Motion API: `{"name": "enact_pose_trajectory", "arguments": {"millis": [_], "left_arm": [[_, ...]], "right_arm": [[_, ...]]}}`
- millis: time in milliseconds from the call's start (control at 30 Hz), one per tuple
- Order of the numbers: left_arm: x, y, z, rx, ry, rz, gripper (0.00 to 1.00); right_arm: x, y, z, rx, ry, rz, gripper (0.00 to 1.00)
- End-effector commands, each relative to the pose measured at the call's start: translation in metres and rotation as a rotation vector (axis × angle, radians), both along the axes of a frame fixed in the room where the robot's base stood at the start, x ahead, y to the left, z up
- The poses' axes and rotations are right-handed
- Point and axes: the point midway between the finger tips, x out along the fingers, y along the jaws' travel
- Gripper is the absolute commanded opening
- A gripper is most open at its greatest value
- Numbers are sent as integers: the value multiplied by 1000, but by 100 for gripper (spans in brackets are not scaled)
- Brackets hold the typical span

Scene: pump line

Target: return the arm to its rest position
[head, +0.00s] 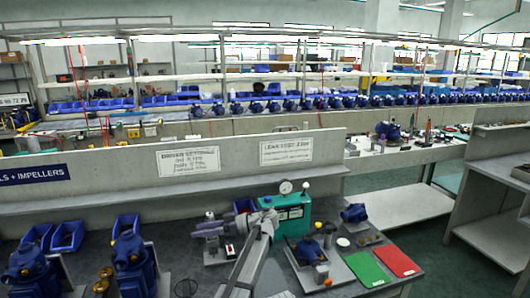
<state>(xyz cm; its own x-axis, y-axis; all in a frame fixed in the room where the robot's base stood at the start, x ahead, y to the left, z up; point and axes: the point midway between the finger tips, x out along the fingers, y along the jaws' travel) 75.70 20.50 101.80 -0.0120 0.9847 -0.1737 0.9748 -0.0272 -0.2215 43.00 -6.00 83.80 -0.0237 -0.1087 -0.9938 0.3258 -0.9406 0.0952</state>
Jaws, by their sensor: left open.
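My left arm (246,262) rises from the bottom edge of the head view over the workbench. My left gripper (203,229) is at its upper end, pointing left over the bench. It is open, and I see nothing between its fingers. It hangs above or in front of a small grey fixture with a dark box, beside the green test unit (292,213); the exact gap is hard to tell. My right gripper is not in view.
Blue pumps (130,262) stand at the front left near blue bins (68,235). A low partition (110,197) runs behind; an aisle lies right.

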Motion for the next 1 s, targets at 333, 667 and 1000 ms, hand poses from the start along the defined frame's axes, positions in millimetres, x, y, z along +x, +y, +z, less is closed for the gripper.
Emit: {"name": "enact_pose_trajectory", "arguments": {"millis": [333, 667, 1000], "left_arm": [[-77, 37, -71, -347, 374, -131, 65], [-196, 22, -159, -867, 783, -600, 65], [-260, -22, -181, -1093, 867, -1033, 65]], "right_arm": [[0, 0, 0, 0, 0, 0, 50], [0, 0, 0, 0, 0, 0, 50], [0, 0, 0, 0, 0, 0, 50]]}}
